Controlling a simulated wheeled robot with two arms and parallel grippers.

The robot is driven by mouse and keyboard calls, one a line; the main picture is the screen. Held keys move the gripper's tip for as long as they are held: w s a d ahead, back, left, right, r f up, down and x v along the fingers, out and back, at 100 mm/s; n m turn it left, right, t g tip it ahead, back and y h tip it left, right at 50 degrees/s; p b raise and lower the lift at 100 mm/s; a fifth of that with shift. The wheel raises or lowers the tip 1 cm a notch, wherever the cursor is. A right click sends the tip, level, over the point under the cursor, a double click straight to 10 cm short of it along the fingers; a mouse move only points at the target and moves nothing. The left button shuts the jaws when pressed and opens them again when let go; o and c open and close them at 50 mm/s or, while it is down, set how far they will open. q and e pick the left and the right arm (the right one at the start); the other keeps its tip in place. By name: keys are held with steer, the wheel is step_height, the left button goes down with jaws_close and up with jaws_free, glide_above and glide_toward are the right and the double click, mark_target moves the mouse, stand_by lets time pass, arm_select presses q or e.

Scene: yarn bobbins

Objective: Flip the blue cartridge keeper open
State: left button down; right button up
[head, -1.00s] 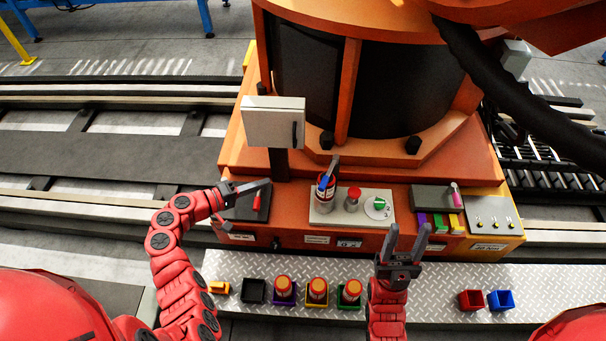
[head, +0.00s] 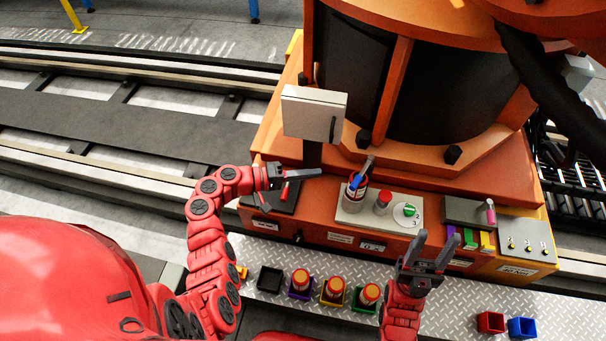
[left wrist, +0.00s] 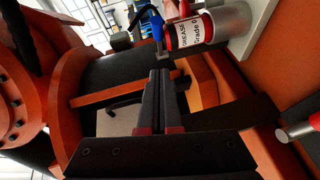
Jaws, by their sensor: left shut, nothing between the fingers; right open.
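The blue keeper (head: 356,182) sits across the upper part of the grease cartridge (head: 353,196), which stands on a pale plate (head: 379,218) on the orange machine base. In the left wrist view the blue keeper (left wrist: 157,28) lies against the silver and red cartridge (left wrist: 206,29), above the fingertips. Whether its latch is open cannot be told. My left gripper (head: 319,173) is shut and empty, left of the cartridge and apart from it. Its shut fingers also show in the left wrist view (left wrist: 160,74). My right gripper (head: 438,240) is open and empty at the base's front edge.
A red button (head: 383,198) and a green knob (head: 408,210) share the plate. A grey box (head: 314,113) on a post stands behind my left gripper. Several small bins, such as the black one (head: 269,279), line the metal tread plate (head: 455,319) in front.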

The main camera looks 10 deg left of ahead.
mark_target(354, 179)
arm_select(q)
steer(key=shift+w+d+f, duration=0.15)
steer(key=shift+d+f, duration=0.1)
steer(key=shift+d, duration=1.1)
steer(key=shift+w+d+f, duration=0.1)
steer(key=shift+d+f, duration=0.15)
steer(key=shift+d, duration=1.1)
steer(key=shift+w+d+f, duration=0.15)
steer(key=shift+d+f, duration=0.1)
steer(key=shift+d, duration=1.1)
steer(key=shift+s, duration=0.1)
